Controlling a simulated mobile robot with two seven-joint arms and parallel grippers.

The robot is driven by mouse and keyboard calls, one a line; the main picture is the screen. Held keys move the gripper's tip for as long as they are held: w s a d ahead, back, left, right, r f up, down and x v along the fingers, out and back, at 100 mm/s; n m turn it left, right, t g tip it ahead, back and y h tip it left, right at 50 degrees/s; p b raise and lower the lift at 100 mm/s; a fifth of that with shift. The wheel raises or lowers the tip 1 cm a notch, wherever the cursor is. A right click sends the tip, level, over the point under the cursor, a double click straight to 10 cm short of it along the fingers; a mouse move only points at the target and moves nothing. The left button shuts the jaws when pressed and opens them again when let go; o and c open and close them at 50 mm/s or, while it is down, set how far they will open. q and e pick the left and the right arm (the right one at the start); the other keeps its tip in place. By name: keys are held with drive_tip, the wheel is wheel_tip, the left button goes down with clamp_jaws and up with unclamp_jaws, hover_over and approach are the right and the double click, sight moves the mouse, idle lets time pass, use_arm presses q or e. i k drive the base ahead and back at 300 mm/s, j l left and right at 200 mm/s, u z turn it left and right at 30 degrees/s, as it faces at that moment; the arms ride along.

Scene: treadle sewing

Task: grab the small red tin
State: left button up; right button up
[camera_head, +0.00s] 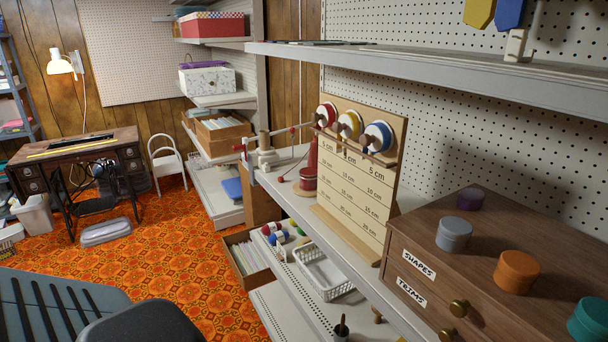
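No small tin that is clearly red shows. Several small round lidded tins stand on top of the brown wooden drawer cabinet at the right: a purple tin (470,199) at the back, a grey-blue tin (454,234), an orange tin (516,272), and a teal tin (589,321) cut off by the right edge. The orange tin is the nearest in colour to red. A red cone-shaped thing (309,172) stands on the shelf left of the measuring board; its exact kind is hard to tell. Neither of my grippers is in view.
The drawer cabinet (490,240) has labels "SHAPES" and "TRIMS". A board with ribbon spools (352,185) stands left of it. A shelf (440,62) overhangs behind. A white basket (324,272) sits below. A sewing table (80,150) stands far left; patterned floor between is open.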

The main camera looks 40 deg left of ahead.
sight(308, 176)
drive_tip(key=i+j, duration=0.1)
drive_tip(key=j, duration=0.4)
drive_tip(key=i+j, duration=0.1)
drive_tip(key=j, duration=0.4)
drive_tip(key=i+j, duration=0.1)
drive_tip(key=j, duration=0.4)
drive_tip(key=i+j, duration=0.1)
drive_tip(key=j, duration=0.4)
